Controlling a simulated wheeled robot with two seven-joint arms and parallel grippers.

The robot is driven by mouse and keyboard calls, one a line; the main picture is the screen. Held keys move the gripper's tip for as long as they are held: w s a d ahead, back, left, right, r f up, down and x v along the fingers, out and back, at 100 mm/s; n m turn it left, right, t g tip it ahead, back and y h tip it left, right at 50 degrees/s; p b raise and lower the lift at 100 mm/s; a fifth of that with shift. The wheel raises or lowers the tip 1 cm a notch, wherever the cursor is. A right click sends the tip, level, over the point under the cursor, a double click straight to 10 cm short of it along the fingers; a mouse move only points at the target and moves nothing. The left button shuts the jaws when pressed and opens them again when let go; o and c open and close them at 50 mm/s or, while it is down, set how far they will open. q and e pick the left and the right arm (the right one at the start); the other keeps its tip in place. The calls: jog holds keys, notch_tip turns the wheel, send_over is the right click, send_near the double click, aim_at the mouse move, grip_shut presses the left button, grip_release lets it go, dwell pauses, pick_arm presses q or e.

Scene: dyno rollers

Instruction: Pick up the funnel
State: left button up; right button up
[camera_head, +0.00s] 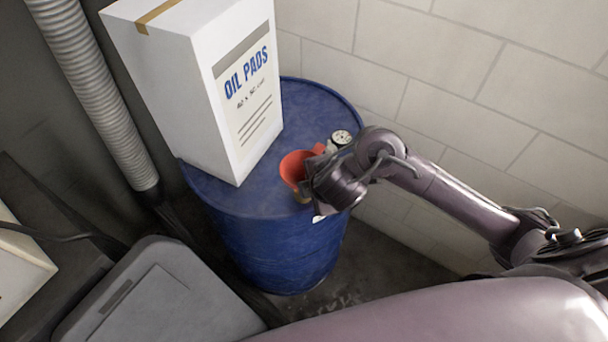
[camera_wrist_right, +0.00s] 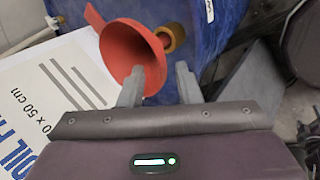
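The red funnel (camera_head: 296,168) lies on top of the blue drum, its wide mouth facing the box side. In the right wrist view the funnel (camera_wrist_right: 122,48) has its narrow end toward a small brass-coloured cylinder (camera_wrist_right: 173,38). My right gripper (camera_head: 318,190) is at the funnel's right side in the head view and hides part of it. In the wrist view my right gripper (camera_wrist_right: 160,70) is open, with a gap between its fingers. The left finger overlaps the funnel's edge, and some red shows between the fingers. I cannot tell whether they touch. My left gripper is out of view.
A white oil pads box (camera_head: 190,80) stands on the blue drum (camera_head: 275,245), left of the funnel. A round gauge (camera_head: 341,137) is behind my right wrist. A tile wall (camera_head: 480,70) is close behind. A grey bin (camera_head: 160,300) and ribbed hose (camera_head: 95,90) are at left.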

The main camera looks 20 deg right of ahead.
jog(key=b+x, duration=0.4)
jog(key=x, duration=0.3)
jog(key=shift+s+a+f+b, duration=0.1)
jog(key=shift+b, duration=0.25)
jog(key=shift+w+f, duration=0.35)
jog(key=shift+r, duration=0.1)
grip_shut()
